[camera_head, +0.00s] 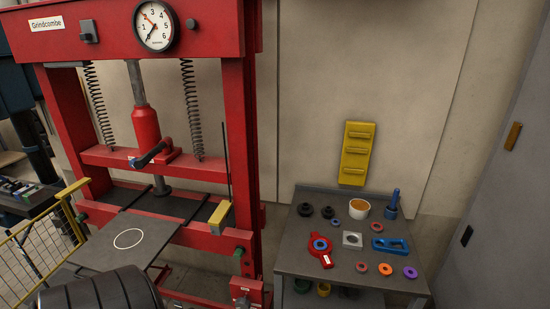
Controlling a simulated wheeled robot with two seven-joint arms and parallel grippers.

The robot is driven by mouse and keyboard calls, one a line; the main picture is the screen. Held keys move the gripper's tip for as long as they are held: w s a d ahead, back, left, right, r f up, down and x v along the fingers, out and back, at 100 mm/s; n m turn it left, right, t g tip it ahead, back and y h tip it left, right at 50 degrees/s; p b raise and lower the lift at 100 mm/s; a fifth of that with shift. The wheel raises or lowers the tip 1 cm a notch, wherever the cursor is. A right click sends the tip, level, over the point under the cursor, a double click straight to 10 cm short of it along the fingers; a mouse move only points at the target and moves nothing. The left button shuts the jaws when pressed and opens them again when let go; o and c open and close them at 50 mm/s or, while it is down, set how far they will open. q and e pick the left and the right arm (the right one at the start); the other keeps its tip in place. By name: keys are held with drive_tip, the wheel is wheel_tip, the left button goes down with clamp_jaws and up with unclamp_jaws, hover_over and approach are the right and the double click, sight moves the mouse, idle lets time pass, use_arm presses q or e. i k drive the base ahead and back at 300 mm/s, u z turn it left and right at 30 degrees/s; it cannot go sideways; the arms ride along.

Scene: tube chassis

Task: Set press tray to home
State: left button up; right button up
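The red press (243,130) stands at the left, with a round dial gauge (155,25) at its top. The press tray (128,241), a flat dark grey plate with a white circle on it, sticks out of the press front toward me. Its top is bare. Its near edge is partly hidden behind a dark ribbed rounded thing (98,292) at the bottom edge. The red ram (146,126) hangs above the press bed (165,203). Neither of my grippers is in view.
A yellow railing (40,236) stands left of the tray. A grey bench (300,262) at the right holds rings, a cup (359,208), a red tool (320,247) and a blue part (390,246). A yellow panel (357,153) hangs on the wall. A grey cabinet (505,200) stands far right.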

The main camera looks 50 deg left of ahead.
sight(129, 238)
drive_tip(key=u, duration=0.2)
drive_tip(key=i, duration=0.75)
drive_tip(key=u, duration=2.05)
